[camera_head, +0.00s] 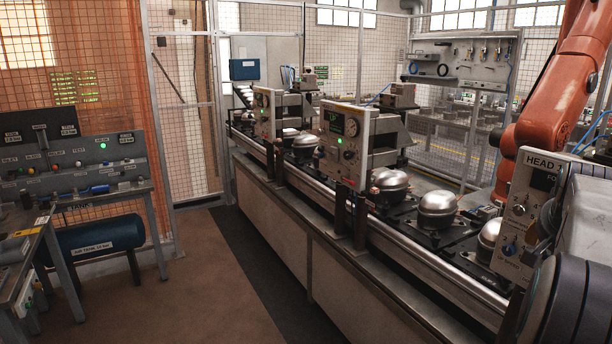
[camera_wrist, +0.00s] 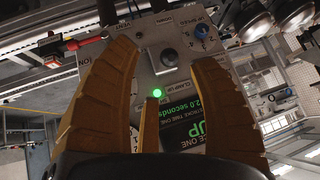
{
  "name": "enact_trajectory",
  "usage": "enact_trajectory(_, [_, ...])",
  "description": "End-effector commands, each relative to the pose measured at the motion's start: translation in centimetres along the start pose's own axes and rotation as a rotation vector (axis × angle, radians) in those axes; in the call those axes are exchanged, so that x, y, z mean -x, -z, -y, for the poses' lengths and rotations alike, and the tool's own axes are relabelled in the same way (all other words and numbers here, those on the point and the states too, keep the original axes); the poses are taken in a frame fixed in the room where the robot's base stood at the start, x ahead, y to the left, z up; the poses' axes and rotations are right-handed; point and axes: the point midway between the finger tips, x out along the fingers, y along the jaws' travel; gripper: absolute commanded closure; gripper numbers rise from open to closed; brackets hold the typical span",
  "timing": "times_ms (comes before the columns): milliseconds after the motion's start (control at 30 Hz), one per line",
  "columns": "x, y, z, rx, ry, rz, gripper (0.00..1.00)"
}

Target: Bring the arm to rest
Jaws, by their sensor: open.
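Behind the fingers is a grey control panel (camera_wrist: 150,62) with a dark knob, a blue dial, a lit green lamp and a dark screen reading "UP". The view is tilted, and I cannot tell how far the fingertips are from the panel. My gripper does not show in the head view. A dark rounded part fills the lower right corner there, seemingly part of my arm.
In the head view a conveyor line (camera_head: 402,254) carries silver compressors (camera_head: 438,207) past several control panels (camera_head: 345,143). An orange robot arm (camera_head: 560,85) stands at the right. A workbench (camera_head: 85,190) with a blue tank (camera_head: 98,240) is at the left. The brown floor (camera_head: 195,290) between is clear.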

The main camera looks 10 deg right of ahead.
Motion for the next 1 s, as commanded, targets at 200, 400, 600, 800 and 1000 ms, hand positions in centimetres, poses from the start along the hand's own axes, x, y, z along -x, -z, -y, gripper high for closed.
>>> enact_trajectory(200, [-3.0, -11.0, -2.3, 0.118, -0.041, 0.275, 0.46])
enact_trajectory(400, [0.1, -21.6, -1.8, 0.256, -0.016, 0.461, 0.46])
enact_trajectory(600, [5.9, -32.3, 0.6, 0.469, 0.067, 0.559, 0.46])
enact_trajectory(800, [10.9, -39.5, 1.9, 0.708, 0.193, 0.534, 0.46])
enact_trajectory(1000, [14.4, -41.2, 4.0, 0.878, 0.343, 0.42, 0.46])
